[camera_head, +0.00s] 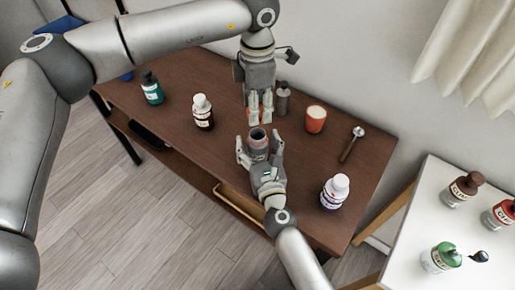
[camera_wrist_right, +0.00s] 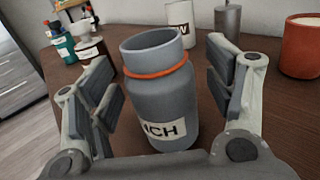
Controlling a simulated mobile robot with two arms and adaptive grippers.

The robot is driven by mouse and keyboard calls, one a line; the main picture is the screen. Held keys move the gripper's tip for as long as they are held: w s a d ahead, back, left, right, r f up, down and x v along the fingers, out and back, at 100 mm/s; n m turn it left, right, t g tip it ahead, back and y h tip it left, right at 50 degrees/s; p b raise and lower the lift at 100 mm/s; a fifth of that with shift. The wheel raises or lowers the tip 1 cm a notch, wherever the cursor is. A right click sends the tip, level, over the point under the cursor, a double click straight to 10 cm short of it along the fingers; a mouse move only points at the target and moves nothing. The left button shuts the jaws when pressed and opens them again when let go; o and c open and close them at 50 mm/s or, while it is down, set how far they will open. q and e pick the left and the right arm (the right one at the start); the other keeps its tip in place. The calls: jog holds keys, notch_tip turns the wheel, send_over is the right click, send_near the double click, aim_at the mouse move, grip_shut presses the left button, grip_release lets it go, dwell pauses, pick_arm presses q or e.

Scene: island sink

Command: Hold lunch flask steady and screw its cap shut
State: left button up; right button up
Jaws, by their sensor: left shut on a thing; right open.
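The lunch flask (camera_head: 259,143) is grey and stands upright on the brown table, its mouth open and no cap on it. In the right wrist view the flask (camera_wrist_right: 162,95) shows an orange ring below its neck and a white label ending in "CH". My right gripper (camera_head: 259,150) is open, its fingers on either side of the flask with gaps to it. My left gripper (camera_head: 260,112) points down just behind the flask, its fingers close together. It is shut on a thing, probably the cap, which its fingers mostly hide.
An orange candle (camera_head: 316,121), a grey cylinder (camera_head: 283,101) and a spoon-like tool (camera_head: 352,144) are to the right and back. A white side table (camera_head: 415,215) holds bottles.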

jog(key=shift+w, duration=0.25)
jog(key=c, duration=1.5)
pick_arm(q)
jog(key=shift+f, duration=2.5)
pick_arm(e)
jog(key=shift+c, duration=0.2)
pick_arm(q)
jog(key=shift+f, duration=0.1)
jog(key=shift+f, duration=0.75)
jog(key=shift+f, duration=0.6)
